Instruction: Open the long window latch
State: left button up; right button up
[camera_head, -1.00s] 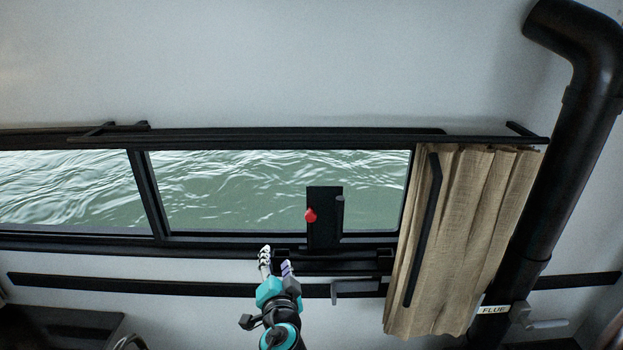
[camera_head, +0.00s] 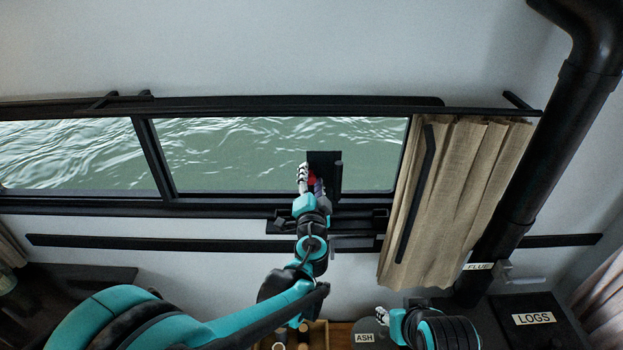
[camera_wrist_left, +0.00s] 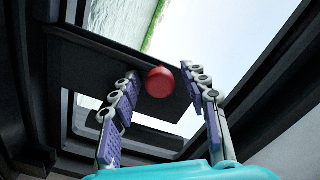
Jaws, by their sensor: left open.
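The latch is a dark plate (camera_head: 322,161) standing upright against the window's lower edge, with a red knob (camera_head: 312,178) at its left side. In the left wrist view the red knob (camera_wrist_left: 160,82) sits in front of the dark plate (camera_wrist_left: 95,68). My left gripper (camera_head: 309,178) is open at the knob, one finger on each side of it in the left wrist view (camera_wrist_left: 168,100). Gaps show beside the knob there, and I cannot tell whether either finger touches it. In the head view the fingers partly hide the knob. My right gripper (camera_head: 402,322) is low in the head view, its fingers unclear.
A beige curtain (camera_head: 455,200) hangs right of the window, with a black flue pipe (camera_head: 545,150) beyond it. A black rail (camera_head: 150,242) runs along the wall below the window. A dark box labelled LOGS (camera_head: 535,319) stands at lower right.

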pick_arm(q)
grip_shut()
jog(key=shift+r, duration=0.1)
notch_tip(320, 180, up, 3)
jog(key=shift+f+p, duration=0.2)
jog(key=shift+p, duration=0.5)
jog(key=shift+f, duration=0.1)
grip_release()
jog(key=shift+s, duration=0.1)
jog(key=s, duration=1.2)
